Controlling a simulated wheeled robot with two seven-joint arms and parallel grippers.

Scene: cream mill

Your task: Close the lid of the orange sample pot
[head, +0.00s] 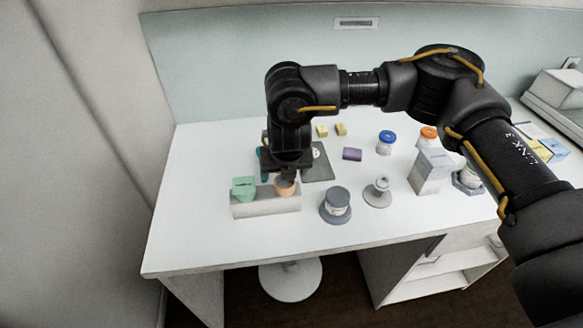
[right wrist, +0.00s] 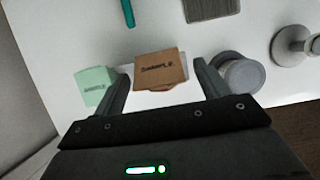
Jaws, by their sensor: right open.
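The orange sample pot (head: 285,187) sits in the right part of a pale block (head: 250,210) at the front left of the table. In the right wrist view its orange-brown panel, marked with lettering (right wrist: 160,68), lies ahead between my fingers. My right gripper (head: 288,174) is just above the pot, pointing down, and hides part of it. In the right wrist view the right gripper (right wrist: 162,82) is open, with its fingers spread to either side of the panel. I cannot tell whether they touch it, nor the lid's exact angle. My left gripper is not in view.
A green sample pot (head: 244,187) stands in the same block, close on the left. A grey-lidded jar (head: 337,202) and a small grey stand (head: 378,190) are to the right. A grey mat (head: 320,168) and a purple block (head: 352,154) lie behind. The table's front strip is clear.

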